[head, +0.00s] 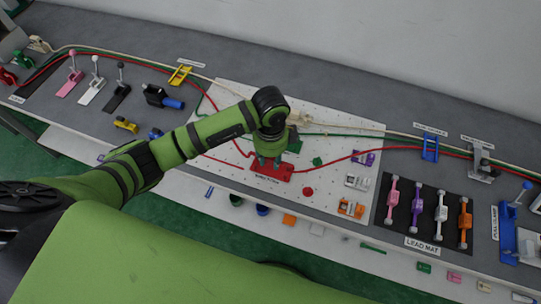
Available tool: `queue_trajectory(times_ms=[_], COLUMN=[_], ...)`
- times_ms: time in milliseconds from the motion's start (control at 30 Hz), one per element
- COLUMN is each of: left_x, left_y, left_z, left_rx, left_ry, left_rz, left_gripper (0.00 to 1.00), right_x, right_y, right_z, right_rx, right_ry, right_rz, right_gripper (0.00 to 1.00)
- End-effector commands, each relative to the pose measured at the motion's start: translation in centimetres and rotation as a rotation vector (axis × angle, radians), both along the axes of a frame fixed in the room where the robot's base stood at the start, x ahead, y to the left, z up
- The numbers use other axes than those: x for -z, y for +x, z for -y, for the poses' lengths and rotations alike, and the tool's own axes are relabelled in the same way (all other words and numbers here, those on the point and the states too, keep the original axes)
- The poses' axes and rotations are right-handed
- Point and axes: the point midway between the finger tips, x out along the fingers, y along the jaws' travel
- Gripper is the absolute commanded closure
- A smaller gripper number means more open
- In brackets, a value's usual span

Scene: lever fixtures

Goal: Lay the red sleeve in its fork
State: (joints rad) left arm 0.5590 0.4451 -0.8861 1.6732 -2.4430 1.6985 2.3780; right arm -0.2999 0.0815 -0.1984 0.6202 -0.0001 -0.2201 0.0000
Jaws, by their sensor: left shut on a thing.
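My left gripper (265,162) points down over the perforated white board, shut. The red cable (330,161) runs in to it from both sides, and what it grips looks like the red sleeve on that cable, mostly hidden by the fingers. A red fixture (284,175), likely the red fork, sits directly below and around the fingertips with a label at its front. I cannot tell whether the sleeve touches the fork. My right gripper is not in view.
A green piece (317,162) and a red disc (308,191) lie near the gripper. Purple, white and orange (350,208) fixtures stand along the board's right side. The black lead mat (423,215) holds several coloured leads. Green and cream cables cross behind.

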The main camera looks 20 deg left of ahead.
Motion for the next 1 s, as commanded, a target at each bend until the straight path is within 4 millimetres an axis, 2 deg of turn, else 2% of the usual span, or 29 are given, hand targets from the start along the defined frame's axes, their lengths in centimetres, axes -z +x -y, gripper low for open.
queue_trajectory(times_ms=[1000], left_x=[1.5], left_y=[0.0], left_z=[0.0], left_rx=[0.001], left_ry=[0.000], left_rz=[-0.001], left_gripper=[0.94], right_x=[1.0], right_y=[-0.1], right_z=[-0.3], right_rx=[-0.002], right_ry=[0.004], right_rz=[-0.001], right_gripper=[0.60])
